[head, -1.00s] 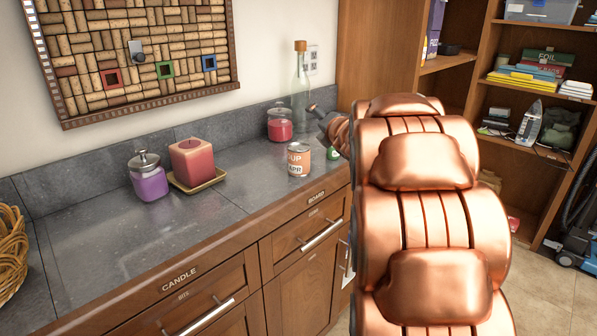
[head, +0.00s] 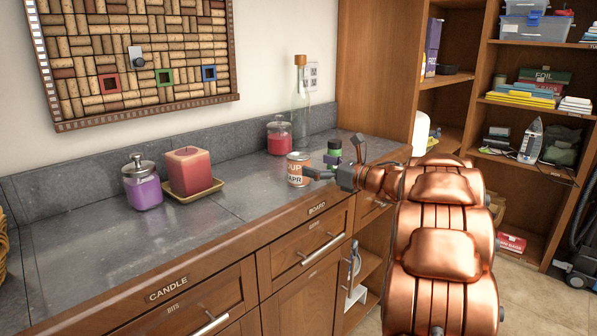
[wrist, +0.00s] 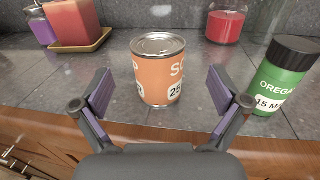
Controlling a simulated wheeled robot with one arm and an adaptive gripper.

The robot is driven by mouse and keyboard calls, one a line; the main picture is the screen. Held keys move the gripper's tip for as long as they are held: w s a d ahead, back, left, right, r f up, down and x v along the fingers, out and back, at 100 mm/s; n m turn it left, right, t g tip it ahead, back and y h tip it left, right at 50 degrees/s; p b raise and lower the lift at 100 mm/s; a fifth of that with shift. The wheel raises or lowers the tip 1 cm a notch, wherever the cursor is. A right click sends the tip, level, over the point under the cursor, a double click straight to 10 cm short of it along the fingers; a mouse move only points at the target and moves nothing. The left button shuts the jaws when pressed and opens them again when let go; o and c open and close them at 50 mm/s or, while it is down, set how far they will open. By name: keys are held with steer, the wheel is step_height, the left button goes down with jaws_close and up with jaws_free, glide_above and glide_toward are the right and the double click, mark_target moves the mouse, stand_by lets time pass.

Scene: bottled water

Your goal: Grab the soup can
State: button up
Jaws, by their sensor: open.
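The soup can (head: 297,168) is orange and white with a metal lid and stands upright on the grey counter. In the wrist view the can (wrist: 158,72) is centred just beyond and between my fingertips. My gripper (head: 322,174) is at the counter's front edge, to the right of the can in the head view. In the wrist view my gripper (wrist: 162,90) is open, with one purple-padded finger on each side and nothing held. The can's lower right side is partly covered by a finger in the head view.
A green oregano jar (wrist: 284,78) stands close to the right finger. A red candle jar (head: 279,137) and a glass bottle (head: 300,95) stand behind. A purple jar (head: 142,184) and a square candle (head: 188,171) stand left. The front-left counter is clear.

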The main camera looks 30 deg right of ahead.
mark_target(299, 163)
steer(key=shift+f+p+x, duration=0.15)
steer(key=shift+f+x, duration=0.05)
steer(key=shift+x, duration=1.3)
steer(key=shift+f+p+x, duration=0.15)
steer(key=shift+f+x, duration=0.1)
steer(key=shift+x, duration=1.2)
steer(key=shift+a, duration=0.15)
steer(key=shift+c, duration=0.2)
steer(key=c, duration=1.5)
steer(key=shift+r, duration=0.1)
